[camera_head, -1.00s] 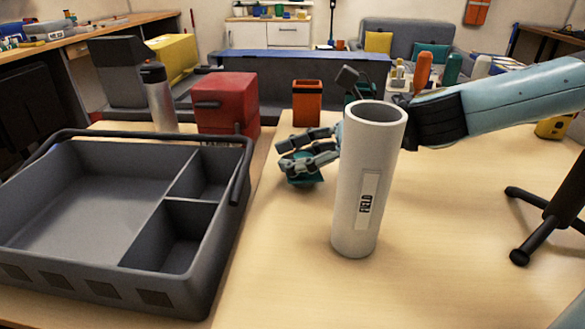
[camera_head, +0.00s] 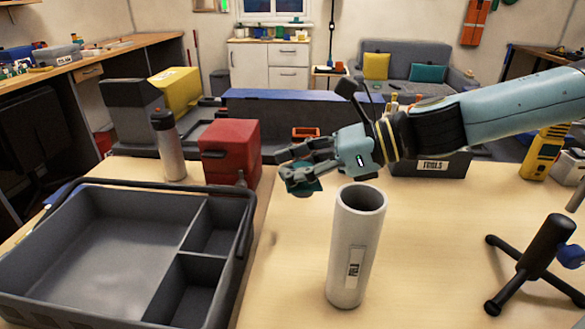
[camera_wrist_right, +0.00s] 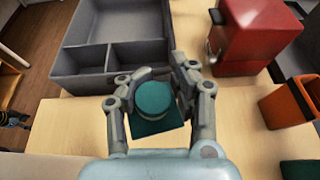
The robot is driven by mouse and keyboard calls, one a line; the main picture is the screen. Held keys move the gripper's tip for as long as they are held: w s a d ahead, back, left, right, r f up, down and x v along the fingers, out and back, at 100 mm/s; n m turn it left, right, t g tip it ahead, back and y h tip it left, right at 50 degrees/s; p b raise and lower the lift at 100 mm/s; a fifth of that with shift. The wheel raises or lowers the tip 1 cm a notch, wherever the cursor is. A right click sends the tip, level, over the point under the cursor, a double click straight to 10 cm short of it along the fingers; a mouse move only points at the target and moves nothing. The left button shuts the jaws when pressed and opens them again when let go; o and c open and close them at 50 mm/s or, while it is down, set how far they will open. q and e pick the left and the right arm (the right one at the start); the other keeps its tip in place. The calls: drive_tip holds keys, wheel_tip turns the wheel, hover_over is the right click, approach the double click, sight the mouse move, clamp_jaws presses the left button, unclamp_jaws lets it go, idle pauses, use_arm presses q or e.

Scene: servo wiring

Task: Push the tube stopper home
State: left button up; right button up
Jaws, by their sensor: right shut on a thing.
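The white tube (camera_head: 352,262) with a dark-lettered label stands upright on the table in the head view, its open top showing an empty dark mouth. My right gripper (camera_head: 294,174) is shut on a teal stopper (camera_head: 304,188) and holds it above the table, behind and to the left of the tube's mouth, apart from it. In the right wrist view the stopper (camera_wrist_right: 153,100) sits between the two fingers (camera_wrist_right: 157,92), its round top and squarer lower part showing. My left gripper is not seen.
A grey divided tray (camera_head: 110,235) fills the left front. A red box (camera_head: 230,152), a grey bottle (camera_head: 168,147) and an orange container (camera_head: 306,133) stand behind. A black tripod stand (camera_head: 540,255) is at right. Table around the tube is clear.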

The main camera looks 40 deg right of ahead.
drive_tip(key=shift+a+r, duration=0.15)
drive_tip(key=shift+r, duration=0.5)
drive_tip(key=s+a+r+n+g+y+p, duration=0.2)
drive_tip(key=s+a+r+n+g+y, duration=0.3)
drive_tip(key=a+r+n+g, duration=0.3)
drive_tip(key=s+d+r+n+g, duration=0.2)
drive_tip(key=s+r+n+g, duration=0.4)
drive_tip(key=s+n+g, duration=0.1)
drive_tip(key=shift+s+d+n+g+h+p, duration=0.35)
drive_tip(key=shift+s+n, duration=0.25)
drive_tip(key=shift+s, duration=0.7)
drive_tip(key=shift+a+r, duration=0.1)
drive_tip(key=shift+p, duration=0.4)
drive_tip(key=shift+f+b, duration=2.35)
drive_tip(key=shift+f, duration=0.7)
clamp_jaws()
